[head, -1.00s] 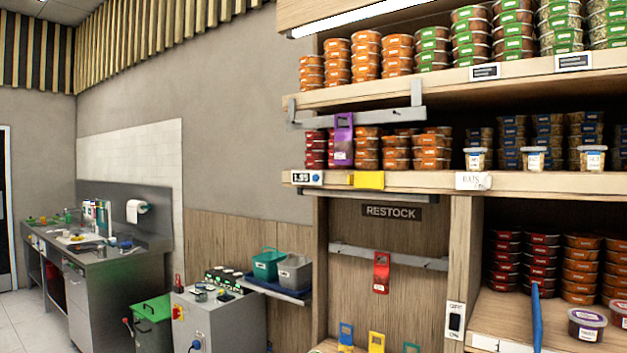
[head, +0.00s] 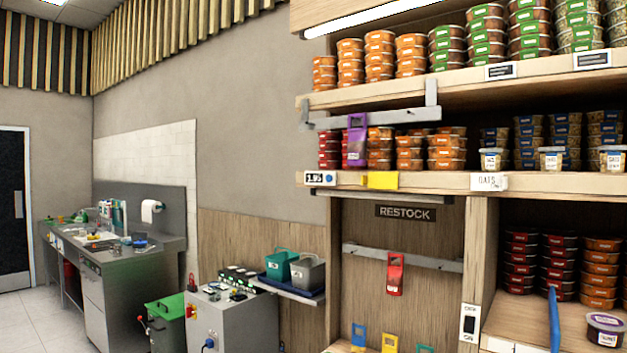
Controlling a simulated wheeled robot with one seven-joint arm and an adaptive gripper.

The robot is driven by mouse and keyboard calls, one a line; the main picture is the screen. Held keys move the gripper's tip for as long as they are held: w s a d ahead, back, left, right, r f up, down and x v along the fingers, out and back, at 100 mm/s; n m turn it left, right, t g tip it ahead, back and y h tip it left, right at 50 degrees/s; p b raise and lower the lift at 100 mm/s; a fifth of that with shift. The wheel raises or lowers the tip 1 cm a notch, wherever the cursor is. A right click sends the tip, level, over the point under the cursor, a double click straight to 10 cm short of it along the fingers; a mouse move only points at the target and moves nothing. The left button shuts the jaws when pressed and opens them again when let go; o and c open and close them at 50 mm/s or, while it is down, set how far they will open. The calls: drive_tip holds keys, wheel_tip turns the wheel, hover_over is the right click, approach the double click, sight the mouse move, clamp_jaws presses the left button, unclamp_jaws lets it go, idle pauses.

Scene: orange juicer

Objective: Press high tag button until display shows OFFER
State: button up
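A small price tag (head: 313,178) with a dark display sits at the left end of the middle shelf edge. The display seems to read 1.95, and a round blue button (head: 328,178) is at its right side. Two more dark-faced tags are on the top shelf edge, one at the middle (head: 501,71) and one further right (head: 590,61); their text is too small to read. My gripper is not in view.
A yellow card (head: 381,180) and a white OATS label (head: 489,182) are on the same shelf edge. A grey rail with a purple hanging pack (head: 357,140) is above the tag. A grey machine (head: 228,322) and a sink counter (head: 120,262) stand to the left.

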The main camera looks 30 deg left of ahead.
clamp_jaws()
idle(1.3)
